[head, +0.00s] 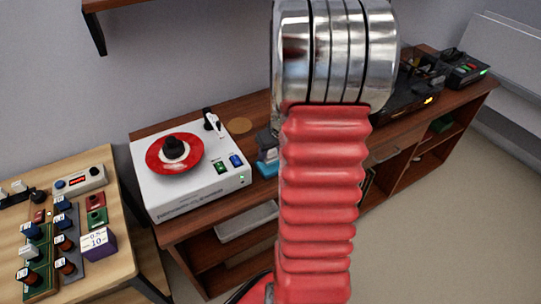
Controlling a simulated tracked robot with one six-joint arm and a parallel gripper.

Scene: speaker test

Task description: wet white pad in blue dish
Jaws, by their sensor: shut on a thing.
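A small blue object (266,168), perhaps the blue dish, sits on the brown wooden bench (195,232), just right of the white record machine. My arm hides its right side, so its full shape and contents cannot be told. A dark grey item (264,138) stands right behind it. I cannot make out a white pad anywhere. My arm, with red bellows and a chrome joint, fills the middle of the view. My gripper is not in view.
A white record machine (222,186) with a red-labelled disc (174,153) stands on the bench. A light wood table (105,262) with switch boards is at left. Dark devices (462,68) stand at far right. Floor at right is clear.

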